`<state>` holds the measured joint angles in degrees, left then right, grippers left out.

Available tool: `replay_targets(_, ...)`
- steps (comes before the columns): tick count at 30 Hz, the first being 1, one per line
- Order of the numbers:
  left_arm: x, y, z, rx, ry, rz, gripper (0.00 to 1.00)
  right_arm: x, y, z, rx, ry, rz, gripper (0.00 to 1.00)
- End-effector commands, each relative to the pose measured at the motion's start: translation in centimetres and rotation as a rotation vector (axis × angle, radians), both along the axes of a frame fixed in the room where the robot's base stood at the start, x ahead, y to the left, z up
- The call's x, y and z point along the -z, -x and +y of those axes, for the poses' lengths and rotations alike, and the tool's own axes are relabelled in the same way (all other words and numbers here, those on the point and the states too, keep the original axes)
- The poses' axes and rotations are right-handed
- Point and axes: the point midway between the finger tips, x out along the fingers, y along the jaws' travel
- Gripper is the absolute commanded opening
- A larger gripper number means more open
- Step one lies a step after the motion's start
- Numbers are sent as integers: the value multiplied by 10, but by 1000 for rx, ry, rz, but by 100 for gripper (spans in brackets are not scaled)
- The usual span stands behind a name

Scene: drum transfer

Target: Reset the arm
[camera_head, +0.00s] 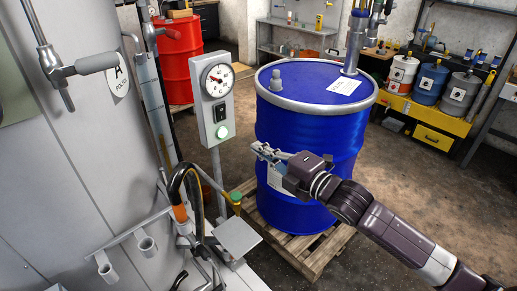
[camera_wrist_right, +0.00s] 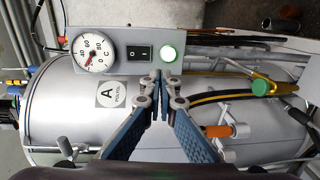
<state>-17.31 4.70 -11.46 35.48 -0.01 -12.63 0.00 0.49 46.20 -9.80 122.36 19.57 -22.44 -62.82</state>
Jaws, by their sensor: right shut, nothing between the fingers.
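My right arm comes in from the lower right in the head view. My right gripper (camera_head: 262,150) is in front of the blue drum (camera_head: 300,110) and points left toward the gauge post. In the right wrist view the fingers of my right gripper (camera_wrist_right: 161,78) meet at their tips and hold nothing. The control box (camera_head: 216,100) has a round dial, a black switch and a lit green button (camera_head: 222,132). In the wrist view the control box (camera_wrist_right: 190,60) lies just beyond the fingertips. My left gripper does not show.
The blue drum stands on a wooden pallet (camera_head: 290,245). A grey tank (camera_head: 70,170) with pipes and handles fills the left side. A red drum (camera_head: 181,65) stands behind. Small drums sit on a yellow rack (camera_head: 425,115) at right. Floor at right is partly clear.

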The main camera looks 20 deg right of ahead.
Motion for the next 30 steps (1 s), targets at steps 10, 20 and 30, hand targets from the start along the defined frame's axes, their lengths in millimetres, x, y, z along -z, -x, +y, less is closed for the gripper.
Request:
replay_targets(10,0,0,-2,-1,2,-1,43,3,-1,-1,3,-3,4,0)
replay_targets(20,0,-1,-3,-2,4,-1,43,158,-18,-68,227,-236,281,0)
replay_targets(30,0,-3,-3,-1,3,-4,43,400,64,-114,564,-530,669,0)
